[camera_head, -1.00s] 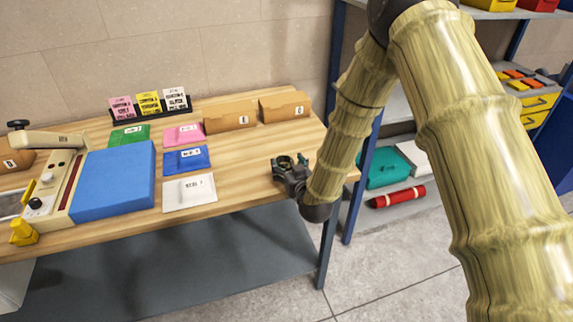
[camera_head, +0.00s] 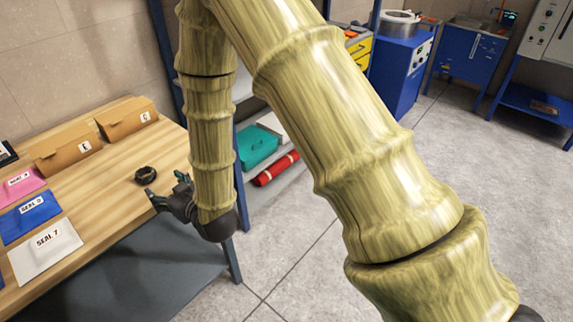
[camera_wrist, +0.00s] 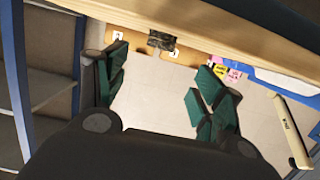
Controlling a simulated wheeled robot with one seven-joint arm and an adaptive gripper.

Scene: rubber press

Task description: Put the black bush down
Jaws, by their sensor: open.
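The black bush (camera_head: 146,174) rests on the wooden table (camera_head: 112,200), near its right end. It is a short dark ring with an open top. My gripper (camera_head: 166,190) is beside it, to its right and toward the table's front edge, with the fingers spread and a small gap to the bush. In the wrist view, the green-padded fingers (camera_wrist: 163,68) are wide apart with nothing between the pads. The bush (camera_wrist: 162,40) shows there as a dark patterned shape beyond the fingertips, against the table.
Brown boxes (camera_head: 127,118) stand behind the bush. Pink, blue and white labelled packets (camera_head: 45,248) lie to the left. A blue-legged shelf with a teal case (camera_head: 258,147) and red roll (camera_head: 276,168) is right of the table. Bare tabletop surrounds the bush.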

